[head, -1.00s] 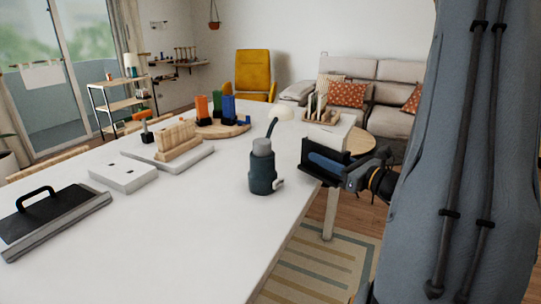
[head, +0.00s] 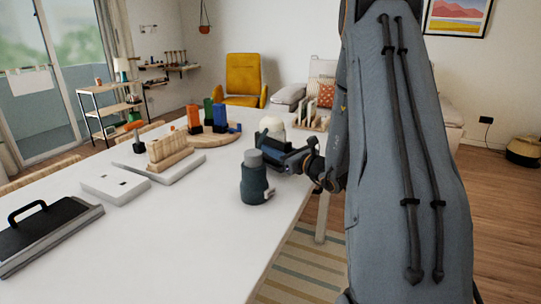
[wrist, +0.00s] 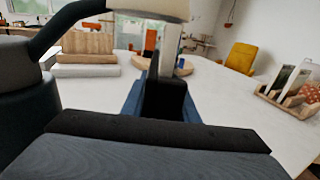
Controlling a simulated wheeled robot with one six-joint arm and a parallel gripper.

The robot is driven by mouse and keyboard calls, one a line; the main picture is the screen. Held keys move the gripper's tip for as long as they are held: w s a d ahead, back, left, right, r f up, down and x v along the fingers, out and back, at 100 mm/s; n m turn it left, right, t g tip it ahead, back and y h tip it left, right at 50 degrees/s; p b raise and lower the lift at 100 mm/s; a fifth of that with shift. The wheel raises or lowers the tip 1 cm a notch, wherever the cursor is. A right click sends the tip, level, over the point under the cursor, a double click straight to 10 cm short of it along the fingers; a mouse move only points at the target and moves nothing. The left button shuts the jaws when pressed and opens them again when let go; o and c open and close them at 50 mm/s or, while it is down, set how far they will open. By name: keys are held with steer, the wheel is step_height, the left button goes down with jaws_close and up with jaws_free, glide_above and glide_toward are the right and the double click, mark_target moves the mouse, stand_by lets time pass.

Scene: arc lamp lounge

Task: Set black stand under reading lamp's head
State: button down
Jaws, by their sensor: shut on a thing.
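The reading lamp stands on the white table, with a dark teal base (head: 256,182) and a cream head (head: 272,126). In the wrist view its base (wrist: 35,125) is at the left, and a dark neck (wrist: 72,25) bends over to the head (wrist: 150,8) at the top. My gripper (head: 283,158) is just behind and right of the base. In the wrist view my gripper (wrist: 163,100) is shut on the black stand (wrist: 165,102). A pale upright strip shows above the stand, below the lamp head. I cannot tell whether the stand touches the table.
A white table (head: 190,240) holds a black-handled tray (head: 45,235), a white block (head: 115,188), a wooden rack (head: 170,152) and a round board (head: 205,137) with coloured blocks. A wooden holder (wrist: 290,95) is at the right. The table's right edge is close to the lamp.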

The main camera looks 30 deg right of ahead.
steer(key=shift+w+a+r, duration=0.1)
steer(key=shift+w+a, duration=0.1)
steer(key=shift+w, duration=0.4)
steer(key=shift+s+f+p, duration=0.1)
steer(key=shift+f+p, duration=0.6)
steer(key=shift+f, duration=1.1)
steer(key=shift+f, duration=0.2)
steer(key=c, duration=1.4)
jaws_free()
steer(key=shift+r, duration=0.2)
steer(key=b+v, duration=0.2)
steer(key=v, duration=1)
